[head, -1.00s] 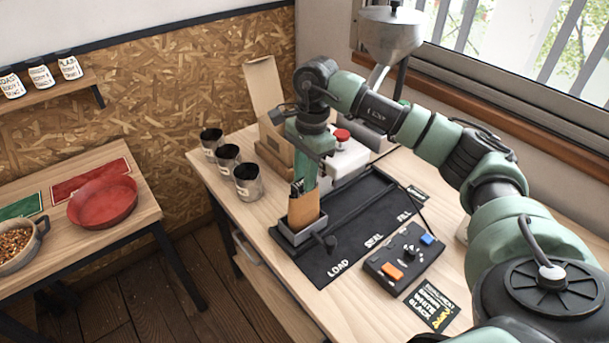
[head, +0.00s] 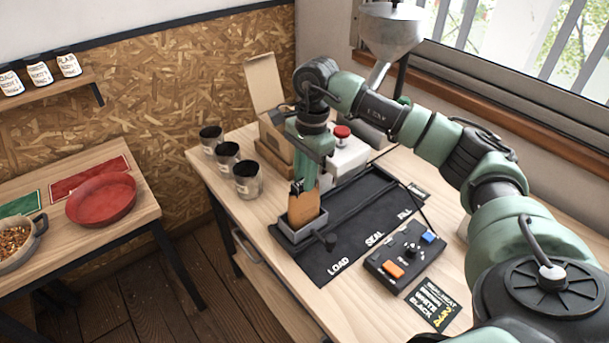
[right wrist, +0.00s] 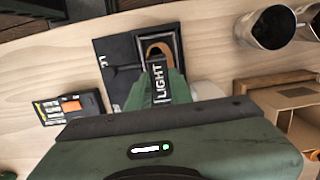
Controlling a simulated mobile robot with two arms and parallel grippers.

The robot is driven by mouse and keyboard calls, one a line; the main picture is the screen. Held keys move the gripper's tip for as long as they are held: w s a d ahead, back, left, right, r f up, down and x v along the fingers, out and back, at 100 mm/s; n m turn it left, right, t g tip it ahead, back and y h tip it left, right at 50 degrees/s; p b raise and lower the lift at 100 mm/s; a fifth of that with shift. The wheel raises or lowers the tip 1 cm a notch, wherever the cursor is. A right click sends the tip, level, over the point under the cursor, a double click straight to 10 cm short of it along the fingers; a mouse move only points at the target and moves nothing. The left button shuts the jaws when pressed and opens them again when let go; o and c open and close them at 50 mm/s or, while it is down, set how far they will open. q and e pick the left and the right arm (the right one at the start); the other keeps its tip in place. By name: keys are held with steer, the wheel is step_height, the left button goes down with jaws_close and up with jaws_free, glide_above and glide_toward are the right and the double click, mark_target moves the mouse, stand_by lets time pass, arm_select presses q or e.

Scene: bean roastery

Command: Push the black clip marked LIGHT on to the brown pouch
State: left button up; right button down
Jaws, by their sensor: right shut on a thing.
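The brown pouch (head: 304,209) stands upright in a grey holder (head: 302,232) at the LOAD end of the black mat. My right gripper (head: 303,184) points down just over the pouch's mouth. It is shut on the black clip (head: 296,188). In the right wrist view the word LIGHT reads on the clip (right wrist: 158,84) between the green fingers, and the pouch's rim (right wrist: 155,46) shows as a brown arc beyond it. The clip is at the top edge of the pouch; I cannot tell how far it sits over it. My left gripper is out of view.
Several metal cups (head: 248,181) stand left of the holder, with an open cardboard box (head: 272,135) behind. A control box (head: 405,254) with orange and blue buttons lies to the right. A hopper (head: 390,35) stands at the back. The mat's middle (head: 365,215) is mostly clear.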

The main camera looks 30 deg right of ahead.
steer(key=shift+f, duration=0.1)
stand_by(0.3)
steer(key=c, duration=0.7)
jaws_free()
steer(key=shift+r+p, duration=2.1)
steer(key=shift+r, duration=1.45)
steer(key=shift+f, duration=0.15)
